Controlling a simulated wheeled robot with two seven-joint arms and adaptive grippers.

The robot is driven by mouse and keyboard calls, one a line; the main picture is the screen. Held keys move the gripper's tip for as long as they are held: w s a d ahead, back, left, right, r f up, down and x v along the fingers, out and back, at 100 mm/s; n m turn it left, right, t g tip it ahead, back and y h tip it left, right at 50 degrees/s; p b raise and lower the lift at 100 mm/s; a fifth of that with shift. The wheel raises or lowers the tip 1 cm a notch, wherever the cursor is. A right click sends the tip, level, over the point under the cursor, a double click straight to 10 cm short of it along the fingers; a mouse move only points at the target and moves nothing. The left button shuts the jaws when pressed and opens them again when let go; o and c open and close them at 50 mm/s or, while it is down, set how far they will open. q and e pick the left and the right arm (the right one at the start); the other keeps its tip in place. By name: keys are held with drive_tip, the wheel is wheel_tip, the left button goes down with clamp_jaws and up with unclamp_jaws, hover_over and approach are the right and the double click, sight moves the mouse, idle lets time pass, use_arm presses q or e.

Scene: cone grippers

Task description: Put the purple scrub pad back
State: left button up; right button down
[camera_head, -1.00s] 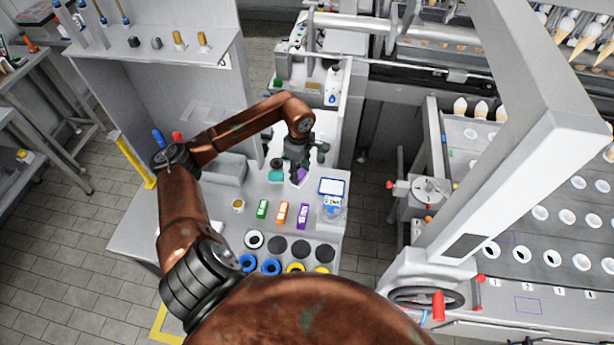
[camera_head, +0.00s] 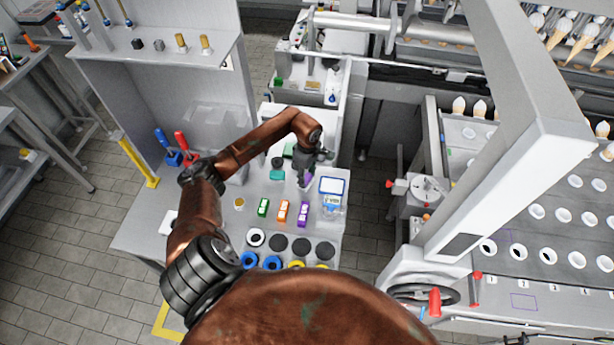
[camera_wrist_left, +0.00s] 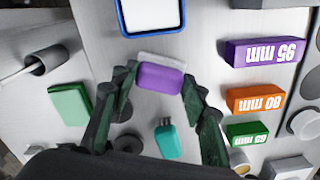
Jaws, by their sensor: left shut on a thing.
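The purple scrub pad (camera_wrist_left: 160,78), with a white layer along its far side, sits between the fingers of my left gripper (camera_wrist_left: 160,75) in the left wrist view. My left gripper (camera_head: 307,180) is shut on it over the worktop. In the head view only a small purple part of the pad (camera_head: 309,175) shows beside the fingers. A green pad (camera_wrist_left: 70,103) lies on the worktop to the left in the wrist view, and a teal item (camera_wrist_left: 170,141) lies nearer the palm. My right gripper is not in view.
Green, orange and purple labelled blocks (camera_head: 303,214) stand in a row in front of the gripper. A blue-framed white panel (camera_head: 333,186) is just right of it. Round black discs (camera_head: 301,246) and coloured rings lie nearer. A blue and a red-handled tool (camera_head: 182,145) stand at left.

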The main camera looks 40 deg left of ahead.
sight(307, 178)
use_arm(q)
drive_tip(key=shift+f, duration=0.15)
drive_tip(key=o, duration=1.1)
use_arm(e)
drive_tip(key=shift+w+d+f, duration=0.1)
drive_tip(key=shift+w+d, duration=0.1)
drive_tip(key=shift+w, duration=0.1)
use_arm(q)
drive_tip(key=shift+r, duration=0.45)
wheel_tip(307, 178, up, 12)
drive_tip(key=b, duration=0.2)
drive_tip(key=shift+f, duration=0.2)
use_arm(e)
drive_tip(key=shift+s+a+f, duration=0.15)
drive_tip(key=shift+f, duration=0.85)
